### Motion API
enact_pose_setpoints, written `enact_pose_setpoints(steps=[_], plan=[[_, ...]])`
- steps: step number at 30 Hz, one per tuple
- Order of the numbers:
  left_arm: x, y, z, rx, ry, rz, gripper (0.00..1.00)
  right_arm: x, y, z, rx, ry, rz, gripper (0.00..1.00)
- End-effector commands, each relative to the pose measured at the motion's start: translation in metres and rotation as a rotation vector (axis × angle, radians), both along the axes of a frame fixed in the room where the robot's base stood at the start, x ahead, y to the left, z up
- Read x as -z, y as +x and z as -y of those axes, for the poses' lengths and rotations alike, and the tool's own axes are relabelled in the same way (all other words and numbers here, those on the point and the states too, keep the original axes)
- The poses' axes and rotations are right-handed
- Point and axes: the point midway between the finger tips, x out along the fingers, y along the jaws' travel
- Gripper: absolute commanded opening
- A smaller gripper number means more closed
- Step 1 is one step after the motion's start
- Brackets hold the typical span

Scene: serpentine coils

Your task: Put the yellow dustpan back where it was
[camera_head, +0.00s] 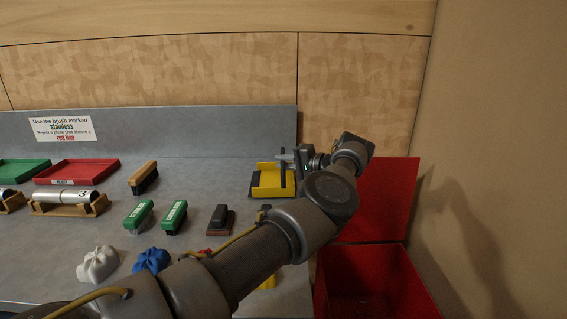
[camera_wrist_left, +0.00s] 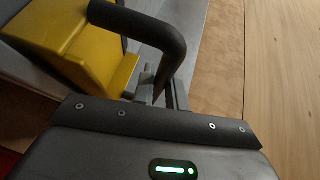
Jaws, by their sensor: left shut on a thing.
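The yellow dustpan (camera_head: 272,184) is at the back right of the grey bench in the head view, near its right edge. My left gripper (camera_head: 289,168) is at its right side, shut on its dark handle. In the left wrist view, the yellow body of the dustpan (camera_wrist_left: 75,50) is at the upper left. Its thick dark bent handle (camera_wrist_left: 160,30) runs down towards the fingers of my left gripper (camera_wrist_left: 158,90). I cannot tell whether the dustpan touches the bench. My right gripper is not in view.
A red bin (camera_head: 335,262) stands right of the bench. The bench bears a wood-backed brush (camera_head: 143,172), green brushes (camera_head: 174,215), a dark block (camera_head: 219,215), white (camera_head: 98,263) and blue (camera_head: 151,260) cloths, and a red tray (camera_head: 76,170). My arm hides the front right.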

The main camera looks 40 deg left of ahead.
Motion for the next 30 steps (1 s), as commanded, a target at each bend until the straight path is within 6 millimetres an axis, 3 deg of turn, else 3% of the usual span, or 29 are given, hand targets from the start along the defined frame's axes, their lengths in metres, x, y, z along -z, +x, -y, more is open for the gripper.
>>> enact_pose_setpoints(steps=[16, 17, 22, 30], plan=[[0.0079, 0.0, -0.0003, 0.0, 0.002, 0.001, 0.0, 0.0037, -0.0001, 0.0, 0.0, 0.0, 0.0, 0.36], [0.0074, 0.0, -0.0003, -0.001, 0.002, 0.002, 0.17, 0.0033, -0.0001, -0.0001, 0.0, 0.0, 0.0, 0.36], [0.0074, 0.0, -0.0003, 0.0, 0.001, 0.001, 0.39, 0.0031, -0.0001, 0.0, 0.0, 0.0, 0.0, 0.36], [0.0089, -0.0001, 0.0, 0.0, -0.001, -0.001, 0.39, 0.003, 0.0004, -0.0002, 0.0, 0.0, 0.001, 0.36]])
